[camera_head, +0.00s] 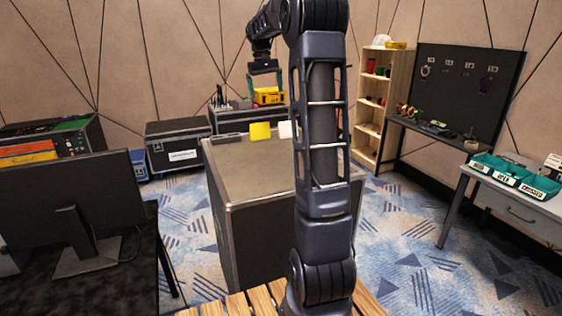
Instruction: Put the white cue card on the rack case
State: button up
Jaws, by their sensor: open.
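The white cue card (285,130) stands near the far edge of the grey-topped case in the middle (255,165), partly hidden by my arm. A yellow card (260,131) stands just left of it. My gripper (266,84) is open and empty. In the picture it appears above and slightly left of the white card, apart from it. A case with knobs on its front (75,144) stands at the left. I cannot tell which case is the rack case.
A black monitor (70,205) fills the near left. A black flight case (180,146) and a yellow item (268,96) are behind. Shelves (372,110) and a table with teal bins (515,180) stand right. The middle case's top is mostly clear.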

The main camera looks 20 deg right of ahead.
jog(key=s+a+f+t, duration=0.1)
jog(key=s+a, duration=0.2)
jog(key=s, duration=0.8)
jog(key=s+a+t, duration=0.2)
jog(key=s+a, duration=0.2)
jog(key=s, duration=0.7)
jog(key=s+a+f+t, duration=0.1)
jog(key=s+f, duration=0.4)
jog(key=s, duration=0.3)
jog(key=s+a+f+t+y, duration=0.1)
jog(key=s+a+f, duration=0.1)
jog(key=s+f, duration=0.4)
jog(key=s, duration=0.3)
jog(key=shift+f+m, duration=0.15)
jog(key=shift+m, duration=0.15)
